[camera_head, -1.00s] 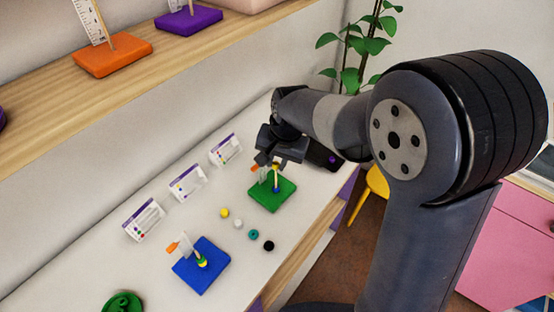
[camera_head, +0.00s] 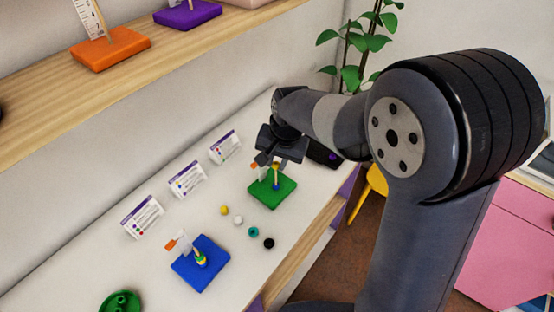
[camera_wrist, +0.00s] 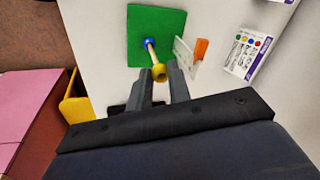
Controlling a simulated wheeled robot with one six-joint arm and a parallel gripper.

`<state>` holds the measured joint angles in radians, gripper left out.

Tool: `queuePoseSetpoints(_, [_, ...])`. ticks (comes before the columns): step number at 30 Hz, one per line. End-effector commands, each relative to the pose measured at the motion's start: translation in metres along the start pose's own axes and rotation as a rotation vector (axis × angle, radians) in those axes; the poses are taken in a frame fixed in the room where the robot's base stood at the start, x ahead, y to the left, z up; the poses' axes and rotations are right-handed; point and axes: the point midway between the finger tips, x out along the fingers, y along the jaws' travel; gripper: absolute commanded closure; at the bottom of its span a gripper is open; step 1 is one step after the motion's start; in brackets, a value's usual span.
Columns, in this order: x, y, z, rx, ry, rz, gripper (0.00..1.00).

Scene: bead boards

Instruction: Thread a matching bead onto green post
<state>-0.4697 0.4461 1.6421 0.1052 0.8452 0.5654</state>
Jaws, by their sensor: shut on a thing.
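The green board (camera_head: 262,198) stands on the white table with one upright post (camera_head: 276,174). A blue bead (camera_head: 276,187) sits at the foot of the post; it also shows in the wrist view (camera_wrist: 148,42). My gripper (camera_wrist: 161,82) is shut on a yellow bead (camera_wrist: 159,72), which lines up with the post's top end in the wrist view. I cannot tell whether the bead is around the post tip or just above it. In the head view my gripper (camera_head: 272,162) is over the board and partly hides the bead.
Loose yellow (camera_head: 224,210), white (camera_head: 237,220), teal (camera_head: 254,232) and black (camera_head: 268,243) beads lie in front of the green board. A blue board (camera_head: 188,271) with beads on its post stands nearer. Pattern cards (camera_head: 187,180) stand along the wall side.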

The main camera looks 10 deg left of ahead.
Motion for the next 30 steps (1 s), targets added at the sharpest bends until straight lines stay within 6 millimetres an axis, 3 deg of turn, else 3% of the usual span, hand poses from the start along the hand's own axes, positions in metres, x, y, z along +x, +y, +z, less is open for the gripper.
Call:
queuePoseSetpoints(14, [0.002, 0.000, 0.000, 0.000, 0.000, 0.000, 1.00])
queuePoseSetpoints(30, [0.018, 0.004, 0.002, 0.000, -0.001, 0.000, 1.00])
